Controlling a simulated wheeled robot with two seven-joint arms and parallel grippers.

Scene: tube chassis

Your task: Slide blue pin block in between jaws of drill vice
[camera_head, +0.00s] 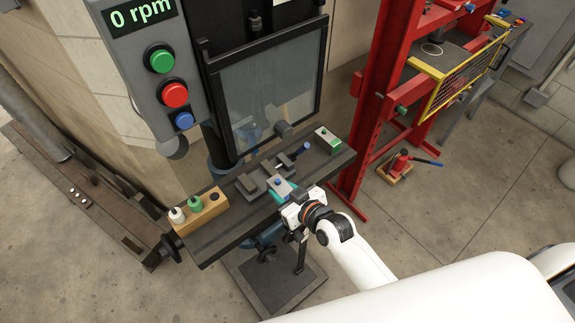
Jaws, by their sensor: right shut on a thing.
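The blue pin block (284,189) is a small pale grey block with a blue pin on top. My right gripper (284,194) reaches in from the lower right and is shut on it, at the front side of the drill vice. The dark drill vice (249,186) sits on the drill table, with its jaws left of and behind the block. The block is close to the jaws' front; I cannot tell whether its far end is between them. The gripper hides the block's near end. My left gripper is not in view.
The dark drill table (226,222) carries a wooden holder (207,213) with small bottles at its left end and a green-and-white block (328,137) at its right end. A clear guard (268,95) stands behind the vice. A red press frame (362,125) rises at right.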

